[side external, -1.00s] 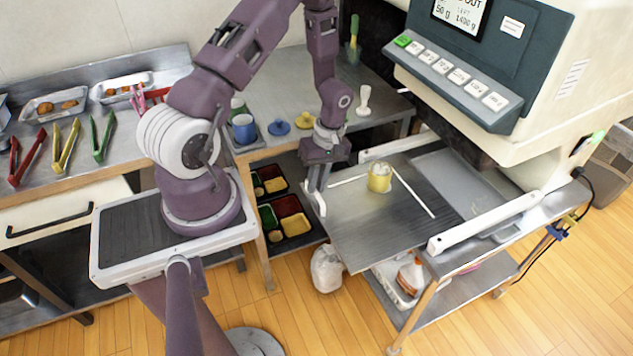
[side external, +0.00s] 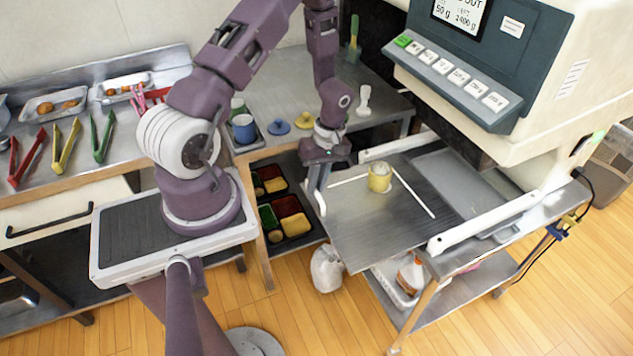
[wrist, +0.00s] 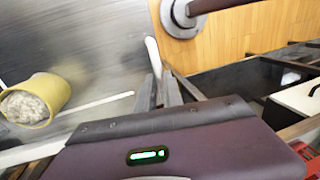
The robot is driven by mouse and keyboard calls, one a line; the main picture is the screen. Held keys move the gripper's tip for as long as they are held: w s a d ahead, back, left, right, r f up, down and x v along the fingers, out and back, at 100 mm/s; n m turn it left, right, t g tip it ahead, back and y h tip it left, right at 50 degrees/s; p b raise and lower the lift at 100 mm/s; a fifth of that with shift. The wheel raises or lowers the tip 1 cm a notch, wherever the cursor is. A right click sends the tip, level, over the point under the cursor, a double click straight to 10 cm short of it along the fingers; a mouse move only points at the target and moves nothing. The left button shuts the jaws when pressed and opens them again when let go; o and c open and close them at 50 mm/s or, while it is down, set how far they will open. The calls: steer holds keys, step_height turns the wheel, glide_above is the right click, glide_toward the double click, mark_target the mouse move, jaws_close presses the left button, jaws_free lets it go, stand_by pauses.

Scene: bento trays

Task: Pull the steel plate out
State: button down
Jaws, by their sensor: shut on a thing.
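The steel plate (side external: 370,236) sticks out to the left from under the machine, past the white side rails. It also shows in the wrist view (wrist: 90,45). A yellow cup with pale contents (side external: 379,181) stands on it, and shows at the left of the wrist view (wrist: 42,98). My gripper (side external: 319,203) is at the plate's left edge, pointing down. It is shut on that edge, seemingly at a white strip there; the exact contact is partly hidden. In the wrist view its fingers (wrist: 160,88) meet the plate's edge.
The large machine (side external: 480,75) overhangs the plate's right part. White rails (side external: 482,222) flank it. Bento trays (side external: 284,216) with coloured compartments sit on a lower shelf to the left. A white bag (side external: 327,268) is below the plate's front left corner. Open floor lies in front.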

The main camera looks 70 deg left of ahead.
steer(key=s, duration=0.5)
steer(key=c, duration=1.5)
jaws_free()
steer(key=shift+r, duration=0.1)
steer(key=r, duration=0.3)
steer(key=w+r, duration=0.1)
steer(key=r, duration=0.2)
steer(key=shift+w+r, duration=0.2)
steer(key=shift+r, duration=0.2)
